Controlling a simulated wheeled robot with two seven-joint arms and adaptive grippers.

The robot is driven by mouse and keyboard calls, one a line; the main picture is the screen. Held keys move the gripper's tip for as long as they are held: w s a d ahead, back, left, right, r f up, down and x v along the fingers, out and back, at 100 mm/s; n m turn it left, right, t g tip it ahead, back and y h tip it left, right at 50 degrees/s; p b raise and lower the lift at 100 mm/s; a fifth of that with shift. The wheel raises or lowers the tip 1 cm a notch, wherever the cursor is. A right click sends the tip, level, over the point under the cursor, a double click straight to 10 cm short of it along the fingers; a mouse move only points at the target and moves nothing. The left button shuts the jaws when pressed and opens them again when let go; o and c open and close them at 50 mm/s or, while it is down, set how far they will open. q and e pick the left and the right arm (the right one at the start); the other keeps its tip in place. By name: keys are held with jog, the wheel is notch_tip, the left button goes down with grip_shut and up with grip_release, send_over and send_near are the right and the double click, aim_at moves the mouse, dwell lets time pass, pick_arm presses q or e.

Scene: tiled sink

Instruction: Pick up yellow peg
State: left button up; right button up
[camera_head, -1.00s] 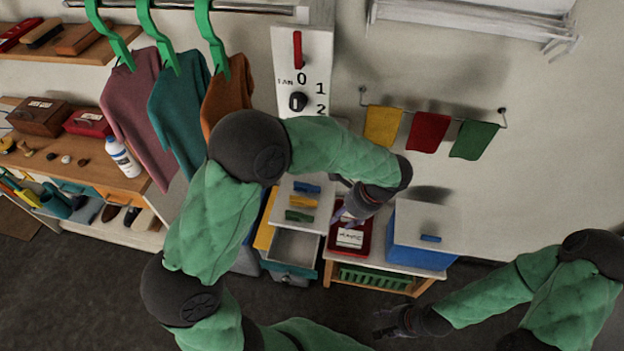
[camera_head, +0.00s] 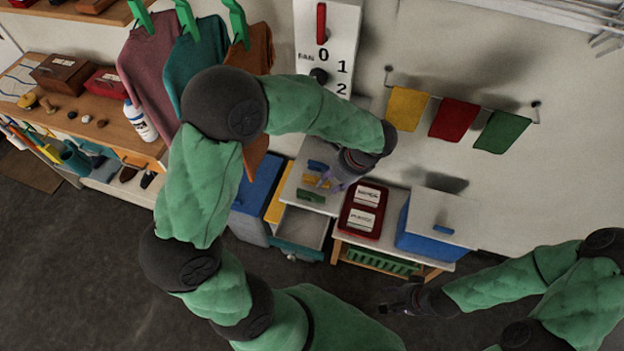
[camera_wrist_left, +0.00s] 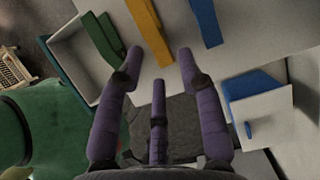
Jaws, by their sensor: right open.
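The yellow peg (camera_head: 309,179) lies on the white top of a small drawer cabinet, between a blue peg (camera_head: 317,165) and a green peg (camera_head: 309,196). In the left wrist view the yellow peg (camera_wrist_left: 148,30) runs just beyond my fingertips, with the green peg (camera_wrist_left: 102,38) to its left and the blue peg (camera_wrist_left: 206,22) to its right. My left gripper (camera_head: 328,182) is over the cabinet top beside the pegs. My right gripper (camera_head: 388,307) is open and empty at the lower right, away from the cabinet.
The cabinet's drawer (camera_head: 303,226) is pulled out and looks empty. A red tray (camera_head: 347,212) with two white-labelled items stands right of the cabinet. Beyond it is a blue box with a white lid (camera_head: 440,220). Shirts (camera_head: 153,60) hang at the upper left.

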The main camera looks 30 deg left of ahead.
aim_at(317, 181)
pick_arm(q)
jog(key=a, duration=0.1)
jog(key=s+a, duration=0.1)
jog(key=a, duration=0.1)
jog(key=shift+a+f, duration=0.2)
jog(key=shift+a, duration=0.1)
jog(key=shift+a+f, duration=0.1)
jog(key=shift+f, duration=0.3)
jog(key=shift+w, duration=0.1)
jog(key=c, duration=0.7)
jog(key=shift+o, duration=0.2)
jog(key=shift+r, duration=0.15)
